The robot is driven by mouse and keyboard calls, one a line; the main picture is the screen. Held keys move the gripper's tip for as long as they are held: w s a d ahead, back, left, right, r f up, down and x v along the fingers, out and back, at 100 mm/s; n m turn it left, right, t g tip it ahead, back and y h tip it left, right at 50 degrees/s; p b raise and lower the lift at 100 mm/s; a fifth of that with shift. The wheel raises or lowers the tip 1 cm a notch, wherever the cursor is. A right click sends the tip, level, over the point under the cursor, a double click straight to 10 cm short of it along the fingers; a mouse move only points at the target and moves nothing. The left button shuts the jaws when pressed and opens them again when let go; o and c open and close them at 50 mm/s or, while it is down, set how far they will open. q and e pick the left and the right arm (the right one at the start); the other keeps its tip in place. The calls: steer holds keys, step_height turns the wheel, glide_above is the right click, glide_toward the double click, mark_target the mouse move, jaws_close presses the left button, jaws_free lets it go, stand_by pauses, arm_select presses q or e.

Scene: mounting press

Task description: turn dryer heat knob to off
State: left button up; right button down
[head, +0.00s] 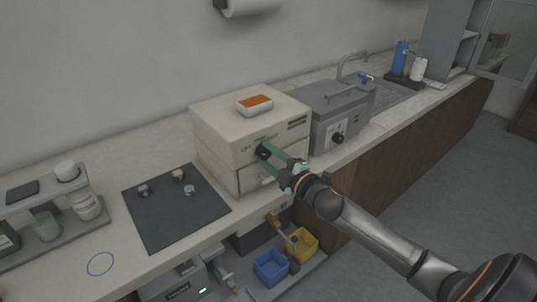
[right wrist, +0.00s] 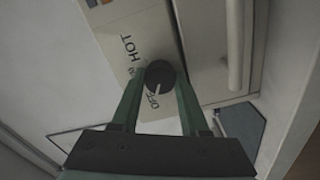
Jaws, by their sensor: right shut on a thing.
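The dryer (head: 245,130) is a cream box on the counter, with a dark round heat knob (head: 263,152) on its front. In the right wrist view the knob (right wrist: 160,74) has a white pointer line aimed down toward the printed OFF, away from HOT. My right gripper (head: 271,157) has its green fingers on either side of the knob and is shut on it. The fingers also show in the right wrist view (right wrist: 160,85). My left gripper is out of view.
A white and orange item (head: 255,104) lies on top of the dryer. A grey lidded bath (head: 332,112) stands close on its right. A dark mat (head: 178,220) with small parts lies on its left. Blue (head: 271,268) and yellow (head: 303,243) bins sit below the counter.

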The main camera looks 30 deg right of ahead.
stand_by(0.5)
steer(key=shift+c, duration=2)
jaws_free()
steer(key=s+d, duration=0.1)
steer(key=s, duration=1.1)
steer(key=shift+s+b, duration=0.25)
steer(key=shift+b, duration=0.15)
steer(key=shift+f, duration=0.1)
step_height(320, 180, down, 9)
steer(key=s+a+m+g+h+p, duration=0.1)
steer(key=s+a+m+g, duration=0.1)
steer(key=s+m+g, duration=0.15)
steer(key=s+a+f+m+g+y+p, duration=0.1)
steer(key=s+a+f+m, duration=0.3)
steer(key=a+f, duration=0.4)
steer(key=s+a+f+m+g+p, duration=0.1)
steer(key=s+a+f+m+g, duration=0.3)
steer(key=s+a+f, duration=0.3)
steer(key=shift+s+a+f+m+y, duration=0.25)
steer(key=shift+a+f+m+y, duration=0.2)
steer(key=shift+a+f, duration=0.45)
